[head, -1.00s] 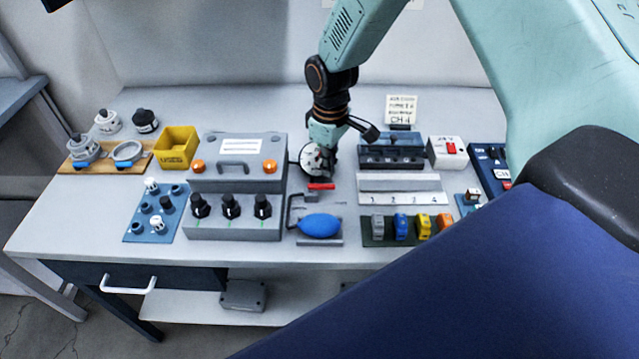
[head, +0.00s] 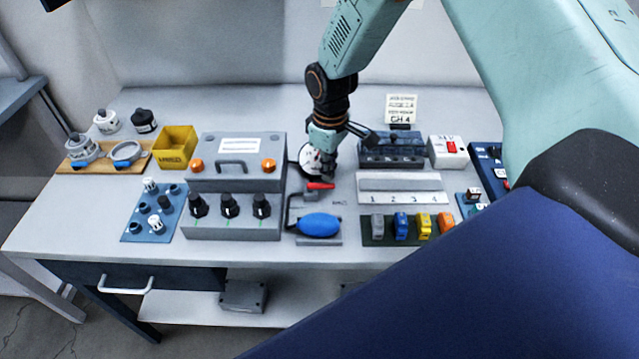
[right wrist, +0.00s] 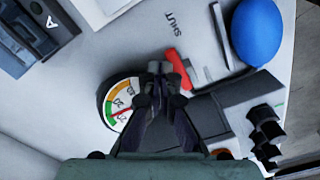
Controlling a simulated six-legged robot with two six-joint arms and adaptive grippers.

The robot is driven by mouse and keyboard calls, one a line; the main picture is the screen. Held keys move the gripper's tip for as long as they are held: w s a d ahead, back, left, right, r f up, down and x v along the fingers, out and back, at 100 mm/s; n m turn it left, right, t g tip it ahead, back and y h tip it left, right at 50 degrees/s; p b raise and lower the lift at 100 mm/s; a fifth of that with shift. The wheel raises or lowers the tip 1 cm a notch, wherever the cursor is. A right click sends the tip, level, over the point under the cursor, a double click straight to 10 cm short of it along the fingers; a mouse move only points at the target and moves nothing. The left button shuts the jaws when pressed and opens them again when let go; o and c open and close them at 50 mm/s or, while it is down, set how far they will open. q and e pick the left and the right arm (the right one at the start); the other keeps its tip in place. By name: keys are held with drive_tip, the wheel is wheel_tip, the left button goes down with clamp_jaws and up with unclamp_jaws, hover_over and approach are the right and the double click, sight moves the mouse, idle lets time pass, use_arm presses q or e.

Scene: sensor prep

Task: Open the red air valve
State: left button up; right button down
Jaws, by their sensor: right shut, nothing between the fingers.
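The red air valve handle (head: 320,186) is a short red lever lying on the bench just in front of the round gauge. It also shows in the right wrist view (right wrist: 178,68), with the word SHUT printed near it. My right gripper (head: 324,176) points down right behind the handle. In the right wrist view its fingertips (right wrist: 160,68) are together and empty, beside the handle; I cannot tell whether they touch it. The white gauge (head: 311,160) with a coloured scale (right wrist: 120,104) is partly hidden by my gripper. My left gripper is not in view.
A blue bulb (head: 319,225) sits on a grey stand in front of the handle. A grey box with black knobs (head: 232,230) stands to the left. A numbered white rack (head: 400,197) and a dark block (head: 391,157) are to the right.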

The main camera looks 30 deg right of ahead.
drive_tip(key=shift+s+a+f, duration=0.1)
drive_tip(key=shift+s+f, duration=0.1)
drive_tip(key=shift+f, duration=0.15)
idle(0.3)
